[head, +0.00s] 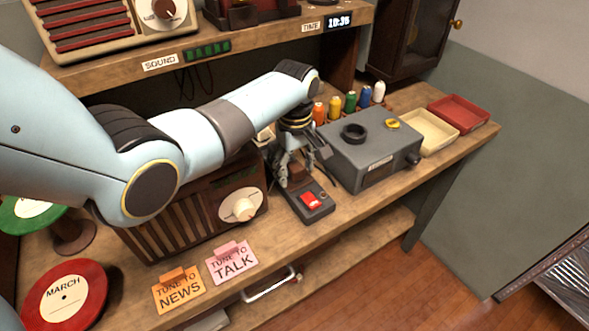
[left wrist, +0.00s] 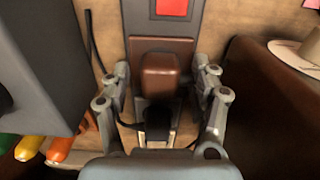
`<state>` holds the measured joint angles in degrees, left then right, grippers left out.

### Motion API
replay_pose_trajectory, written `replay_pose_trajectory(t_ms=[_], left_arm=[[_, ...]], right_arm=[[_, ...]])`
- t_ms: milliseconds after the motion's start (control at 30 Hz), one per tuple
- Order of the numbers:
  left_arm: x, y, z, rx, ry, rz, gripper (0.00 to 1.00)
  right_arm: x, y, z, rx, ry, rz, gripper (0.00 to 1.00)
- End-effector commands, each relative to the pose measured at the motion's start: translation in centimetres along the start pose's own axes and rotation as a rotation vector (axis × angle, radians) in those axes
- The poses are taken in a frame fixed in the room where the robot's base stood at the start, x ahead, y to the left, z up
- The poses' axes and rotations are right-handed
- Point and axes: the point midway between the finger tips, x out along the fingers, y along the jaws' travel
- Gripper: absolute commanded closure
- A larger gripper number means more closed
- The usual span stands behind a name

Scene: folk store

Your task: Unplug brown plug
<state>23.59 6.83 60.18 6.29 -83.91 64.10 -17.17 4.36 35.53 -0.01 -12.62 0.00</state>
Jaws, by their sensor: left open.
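The brown plug (left wrist: 160,75) sits on the dark power strip, behind its red switch (left wrist: 172,8), in the left wrist view. My left gripper (left wrist: 161,84) is open, with one finger on each side of the plug and visible gaps between. A black piece (left wrist: 157,122) lies nearer the palm. In the head view the left gripper (head: 297,165) points down over the back end of the power strip (head: 313,213), and its fingers largely hide the plug there. My right gripper is in neither view.
A grey box (head: 365,155) stands close right of the gripper, with coloured spools behind it. A wooden radio (head: 190,215) stands close on the left. Cream (head: 427,130) and red (head: 460,112) trays are farther right. A shelf (head: 220,43) runs above the bench.

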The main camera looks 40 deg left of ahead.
Motion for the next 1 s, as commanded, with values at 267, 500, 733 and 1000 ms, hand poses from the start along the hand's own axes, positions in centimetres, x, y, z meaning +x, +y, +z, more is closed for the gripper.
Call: replay_pose_trajectory(t_ms=[267,500,733,1000], left_arm=[[-0.03,-0.01,0.01,0.000,0.000,0.000,0.38],[-0.11,0.00,0.02,0.000,0.000,-0.001,0.38],[0.00,0.00,0.02,0.000,0.000,0.000,0.38],[0.00,-0.01,0.01,0.000,0.000,0.000,0.72]], right_arm=[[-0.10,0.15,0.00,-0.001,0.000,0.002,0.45],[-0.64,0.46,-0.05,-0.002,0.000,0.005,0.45],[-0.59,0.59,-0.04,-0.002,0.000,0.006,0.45],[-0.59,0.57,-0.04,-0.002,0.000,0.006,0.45]])
